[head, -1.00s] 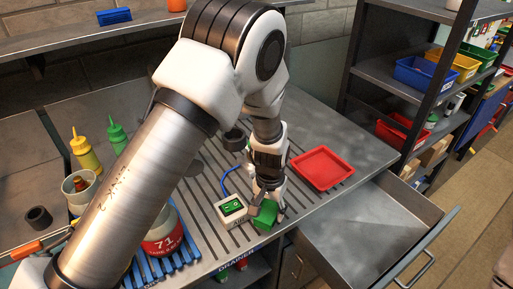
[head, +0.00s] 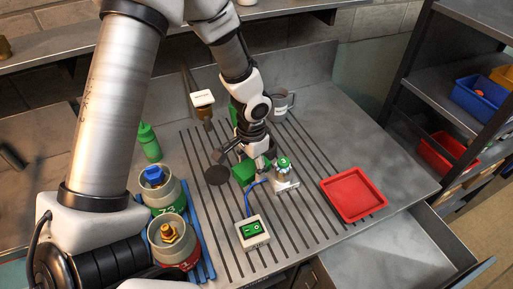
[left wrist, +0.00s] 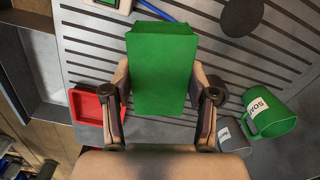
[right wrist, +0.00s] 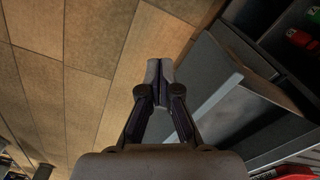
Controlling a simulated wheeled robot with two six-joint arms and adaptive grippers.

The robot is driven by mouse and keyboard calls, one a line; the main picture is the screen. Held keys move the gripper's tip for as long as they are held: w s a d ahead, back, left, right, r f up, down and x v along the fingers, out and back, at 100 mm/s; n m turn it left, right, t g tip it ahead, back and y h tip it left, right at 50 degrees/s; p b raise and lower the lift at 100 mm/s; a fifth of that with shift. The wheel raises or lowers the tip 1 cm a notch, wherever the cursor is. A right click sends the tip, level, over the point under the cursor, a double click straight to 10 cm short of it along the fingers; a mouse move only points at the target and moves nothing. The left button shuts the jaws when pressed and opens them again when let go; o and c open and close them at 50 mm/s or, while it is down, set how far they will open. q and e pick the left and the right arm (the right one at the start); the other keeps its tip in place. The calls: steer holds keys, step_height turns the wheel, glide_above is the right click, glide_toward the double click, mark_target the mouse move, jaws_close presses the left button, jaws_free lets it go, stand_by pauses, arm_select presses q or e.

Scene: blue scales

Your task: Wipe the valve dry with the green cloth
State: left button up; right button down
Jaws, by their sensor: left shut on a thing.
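My left gripper (head: 262,163) is shut on the green cloth (head: 243,173), a thick folded block that fills the space between its fingers in the left wrist view (left wrist: 162,70). It is low over the grooved drainer, just left of a small metal valve with a green top (head: 283,171). The valve stands on a small plate (head: 288,187). I cannot tell whether the cloth touches the drainer or the valve. My right gripper (right wrist: 160,72) is shut and empty, above the floor beside a grey panel; it is outside the head view.
A display box (head: 252,232) with a blue cable stands in front. A red tray (head: 353,193) lies right. A grey mug (head: 281,103) stands behind. A drawer (head: 400,255) is open at front right.

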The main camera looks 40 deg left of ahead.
arm_select(q)
steer(key=shift+w+a+f+p, duration=0.1)
steer(key=shift+w+a+p, duration=0.2)
steer(key=shift+p, duration=0.1)
steer(key=shift+w+a+f+p, duration=0.1)
steer(key=shift+w+f+p, duration=0.1)
steer(key=shift+w+p, duration=0.35)
steer(key=shift+w+f+p, duration=0.15)
steer(key=shift+w+p, duration=0.25)
steer(key=shift+w, duration=0.1)
steer(key=w+d+f+p, duration=0.1)
steer(key=w+d+f, duration=0.1)
steer(key=w, duration=0.5)
steer(key=shift+w+d+f+p, duration=0.3)
steer(key=shift+f+p, duration=0.05)
steer(key=shift+f, duration=0.35)
steer(key=shift+f+b, duration=0.35)
steer(key=shift+f, duration=0.2)
